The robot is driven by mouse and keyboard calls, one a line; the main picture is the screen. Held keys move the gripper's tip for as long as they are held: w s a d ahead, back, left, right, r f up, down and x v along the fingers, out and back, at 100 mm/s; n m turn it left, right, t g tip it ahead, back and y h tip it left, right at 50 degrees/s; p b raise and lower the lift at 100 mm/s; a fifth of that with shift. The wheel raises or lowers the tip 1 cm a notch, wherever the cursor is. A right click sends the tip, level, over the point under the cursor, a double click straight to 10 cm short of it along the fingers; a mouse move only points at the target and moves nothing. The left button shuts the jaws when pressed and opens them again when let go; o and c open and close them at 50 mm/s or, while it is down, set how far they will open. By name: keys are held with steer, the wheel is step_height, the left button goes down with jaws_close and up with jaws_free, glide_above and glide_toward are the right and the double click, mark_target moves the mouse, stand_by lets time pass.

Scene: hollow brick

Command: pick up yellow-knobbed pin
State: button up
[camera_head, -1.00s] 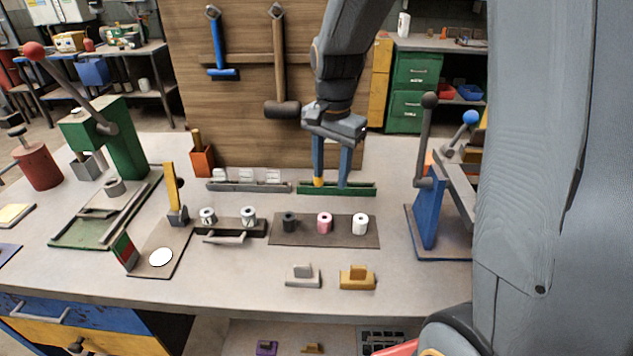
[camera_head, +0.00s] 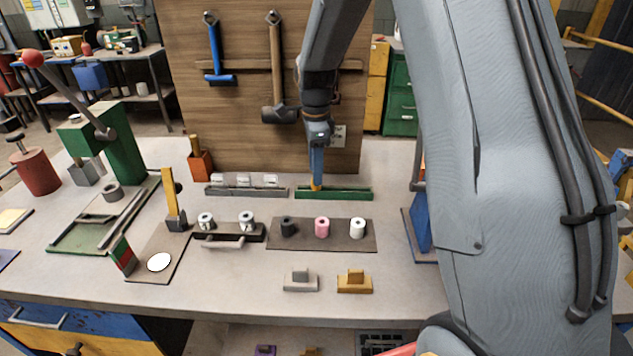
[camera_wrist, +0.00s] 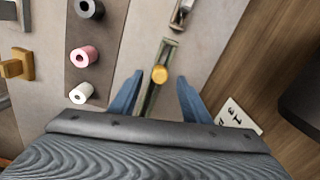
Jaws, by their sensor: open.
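The yellow-knobbed pin shows its round yellow knob (camera_wrist: 160,75) from above in the wrist view. It stands at the green rail (camera_wrist: 150,97), and its shaft is hidden under the knob. In the head view a small bit of the yellow knob (camera_head: 316,187) shows at the fingertips, over the left part of the green rail (camera_head: 345,194). My gripper (camera_head: 316,180) points down there, with one finger hiding the other. In the wrist view my gripper (camera_wrist: 157,92) is open and empty, one finger on each side of the rail, with the knob between and slightly beyond them.
A grey rail with white blocks (camera_head: 243,182) lies left of the green rail. In front, black (camera_head: 288,228), pink (camera_head: 322,227) and white (camera_head: 358,228) spools stand on a dark mat (camera_head: 335,245). The wooden board (camera_head: 260,100) with hanging hammers rises behind.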

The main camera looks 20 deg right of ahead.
mark_target(316, 188)
steer(key=shift+f, duration=1.15)
jaws_close()
